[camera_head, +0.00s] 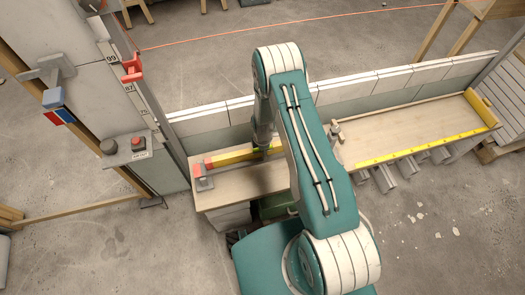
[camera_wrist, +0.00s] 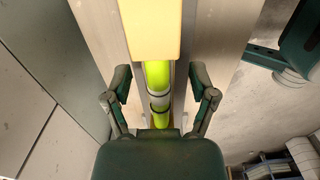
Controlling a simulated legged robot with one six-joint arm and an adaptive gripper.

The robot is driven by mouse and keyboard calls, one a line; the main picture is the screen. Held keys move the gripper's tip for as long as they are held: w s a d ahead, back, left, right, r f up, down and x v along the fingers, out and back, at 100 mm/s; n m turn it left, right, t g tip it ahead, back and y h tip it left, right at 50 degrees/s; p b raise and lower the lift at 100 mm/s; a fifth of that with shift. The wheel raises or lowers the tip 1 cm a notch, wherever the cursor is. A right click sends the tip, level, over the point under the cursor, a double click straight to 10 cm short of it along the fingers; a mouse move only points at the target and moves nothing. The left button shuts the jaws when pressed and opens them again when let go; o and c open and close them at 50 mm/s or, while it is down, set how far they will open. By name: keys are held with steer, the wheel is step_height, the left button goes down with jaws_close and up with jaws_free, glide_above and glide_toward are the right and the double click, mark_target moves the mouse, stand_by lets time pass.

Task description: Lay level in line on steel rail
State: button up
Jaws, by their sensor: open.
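A yellow spirit level (camera_head: 235,155) lies along the left part of the wooden bench in the head view, with a red end at its left. In the wrist view the level (camera_wrist: 153,28) runs up the middle, with bright green vial parts near my gripper. My gripper (camera_wrist: 160,82) is open. Its two fingers stand on either side of the level, with a gap on each side, so neither is seen touching it. I cannot clearly pick out the steel rail; grey strips flank the level in the wrist view.
The wooden bench (camera_head: 375,145) continues right, with a yellow ruled strip (camera_head: 430,147) along its front edge. A low block wall (camera_head: 370,90) stands behind it. A grey clamp-like piece (camera_head: 203,181) sits at the left end. A tall panel with a red button (camera_head: 138,142) stands left.

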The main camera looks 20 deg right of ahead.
step_height(320, 180, up, 12)
steer(key=shift+w+f, duration=0.1)
steer(key=shift+f, duration=0.05)
steer(key=s+r+m+t, duration=0.15)
steer(key=r+m, duration=0.25)
steer(key=r, duration=1)
steer(key=s+r+m+t, duration=0.15)
steer(key=r+m, duration=0.25)
steer(key=r, duration=0.9)
steer(key=s+r+m+t, duration=0.1)
steer(key=s+r+m, duration=0.4)
steer(key=s, duration=0.5)
steer(key=s+r+m+t, duration=0.1)
steer(key=s+r+m, duration=0.4)
steer(key=s+r, duration=0.5)
steer(key=shift+s+r+t, duration=0.25)
steer(key=shift+s+t, duration=0.05)
steer(key=shift+s, duration=0.35)
